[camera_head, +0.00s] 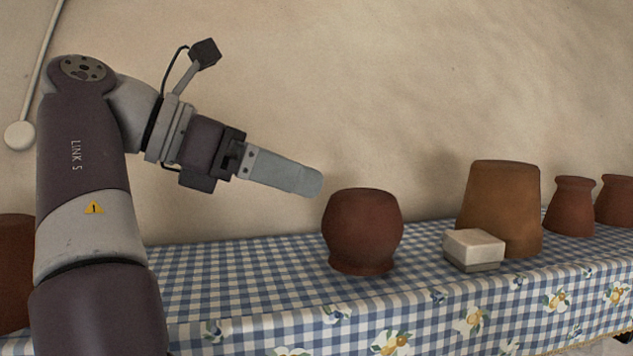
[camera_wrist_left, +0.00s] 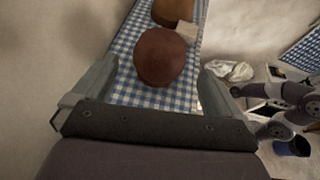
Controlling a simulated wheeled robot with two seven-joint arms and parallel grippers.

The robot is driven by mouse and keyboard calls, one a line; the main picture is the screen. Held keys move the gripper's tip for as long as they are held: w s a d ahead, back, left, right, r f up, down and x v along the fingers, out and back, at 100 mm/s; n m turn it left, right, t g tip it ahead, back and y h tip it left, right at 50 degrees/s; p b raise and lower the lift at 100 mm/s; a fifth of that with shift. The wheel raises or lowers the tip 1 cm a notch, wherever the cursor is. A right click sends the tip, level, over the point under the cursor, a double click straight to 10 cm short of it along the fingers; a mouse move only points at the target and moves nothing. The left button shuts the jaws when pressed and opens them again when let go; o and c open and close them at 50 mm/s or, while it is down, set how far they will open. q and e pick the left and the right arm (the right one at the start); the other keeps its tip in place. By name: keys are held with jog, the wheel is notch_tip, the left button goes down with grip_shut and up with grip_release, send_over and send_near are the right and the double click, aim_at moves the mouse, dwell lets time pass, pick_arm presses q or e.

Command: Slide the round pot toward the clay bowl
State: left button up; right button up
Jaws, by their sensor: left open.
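A small pale box (camera_head: 474,247) sits in front of the larger vessel, right of the round pot. Two smaller clay pots (camera_head: 571,207) (camera_head: 615,200) stand farther right. The tablecloth (camera_head: 230,275) is clear left of the round pot. A wall rises behind.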

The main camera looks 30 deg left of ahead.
aim_at(360, 195)
pick_arm(q)
jog(key=x, duration=0.3)
jog(key=shift+w+f, duration=0.2)
jog(key=shift+w, duration=0.1)
jog(key=w+d, duration=0.1)
jog(key=d, duration=0.1)
jog(key=w+d+f+p, duration=0.1)
jog(key=shift+w+d+f, duration=0.1)
jog(key=shift+w+d, duration=0.25)
jog(key=shift+d, duration=0.05)
jog(key=shift+w+d+f+p, duration=0.15)
jog(key=shift+w+f, duration=0.05)
jog(key=shift+w, duration=0.3)
jog(key=shift+w+d+f+p, duration=0.15)
jog(key=shift+w+f, duration=0.1)
jog(key=shift+w, duration=0.2)
jog(key=shift+w+f, duration=0.4)
jog(key=shift+w, duration=0.1)
jog(key=shift+d, duration=0.1)
jog(key=c, duration=0.8)
